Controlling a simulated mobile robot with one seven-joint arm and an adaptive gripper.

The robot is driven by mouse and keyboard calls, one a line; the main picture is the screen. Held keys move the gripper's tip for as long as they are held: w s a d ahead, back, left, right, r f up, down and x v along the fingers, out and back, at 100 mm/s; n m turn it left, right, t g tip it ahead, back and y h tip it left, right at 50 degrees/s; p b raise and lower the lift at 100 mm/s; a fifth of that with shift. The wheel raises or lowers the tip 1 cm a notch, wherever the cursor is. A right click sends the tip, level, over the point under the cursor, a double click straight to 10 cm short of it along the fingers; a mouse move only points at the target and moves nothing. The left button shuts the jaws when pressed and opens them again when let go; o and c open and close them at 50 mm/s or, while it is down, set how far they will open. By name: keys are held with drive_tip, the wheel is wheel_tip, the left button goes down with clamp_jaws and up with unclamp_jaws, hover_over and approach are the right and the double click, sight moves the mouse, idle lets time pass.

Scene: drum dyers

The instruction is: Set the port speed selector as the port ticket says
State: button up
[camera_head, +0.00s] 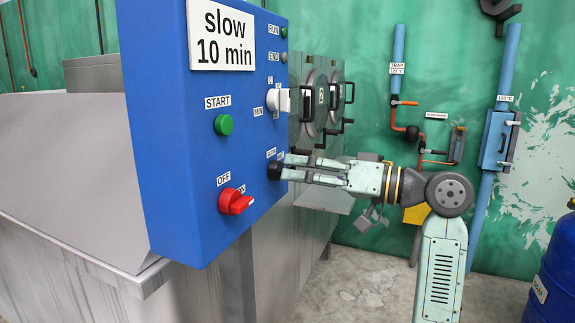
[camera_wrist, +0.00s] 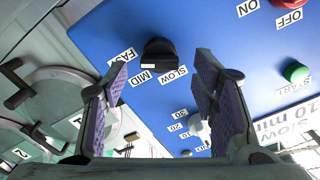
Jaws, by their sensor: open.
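The ticket (camera_head: 222,36) on the blue control panel (camera_head: 165,130) reads "slow 10 min". The speed selector (camera_wrist: 160,52) is a black knob with FAST, MID and SLOW labels beside it in the wrist view. A small white mark on its edge lies nearest the MID label (camera_wrist: 141,78). In the head view the selector (camera_head: 274,171) is partly hidden by my fingertips. My gripper (camera_head: 285,168) is open and empty in front of it. In the wrist view the knob lies between and beyond my two fingers; I cannot tell whether they touch it.
A white timer knob (camera_head: 278,100) sits above the selector. A green START button (camera_head: 223,125) and red OFF/ON switch (camera_head: 235,201) are on the panel. Drum doors (camera_head: 316,100) with black handles stand behind. Open floor lies at right, near a blue barrel (camera_head: 557,265).

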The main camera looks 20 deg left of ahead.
drive_tip(key=shift+a, duration=1.6)
drive_tip(key=shift+w, duration=0.1)
drive_tip(key=c, duration=1.2)
drive_tip(key=shift+o, duration=0.2)
